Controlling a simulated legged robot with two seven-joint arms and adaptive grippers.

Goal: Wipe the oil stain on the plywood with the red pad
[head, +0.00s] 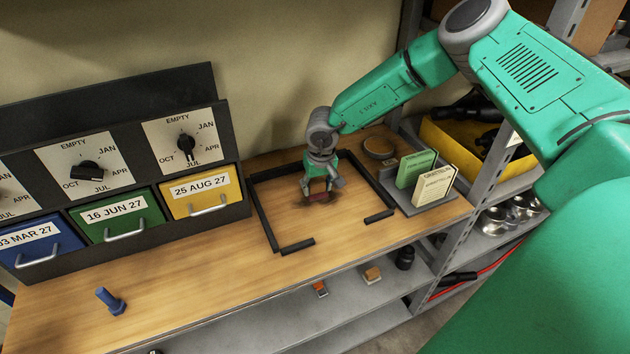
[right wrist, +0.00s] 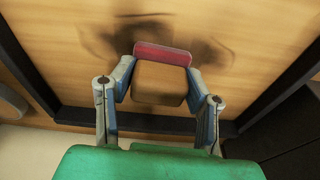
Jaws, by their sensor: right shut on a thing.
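My right gripper (head: 320,190) reaches down inside the black-edged area of the plywood (head: 345,232). In the right wrist view the gripper (right wrist: 160,80) is shut on a block with a red pad (right wrist: 163,54) along its far side. The red pad also shows small and dark in the head view (head: 318,197). A dark oil stain (right wrist: 140,28) spreads on the plywood around the pad, with smudges to both sides. The pad is at the stain; I cannot tell whether it touches the wood. My left gripper is not in view.
Black strips (head: 262,215) edge the area, with a gap at the front. A rack with green and cream cards (head: 434,188) stands to the right, a round dish (head: 379,148) behind. Drawers with dials (head: 201,192) stand left.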

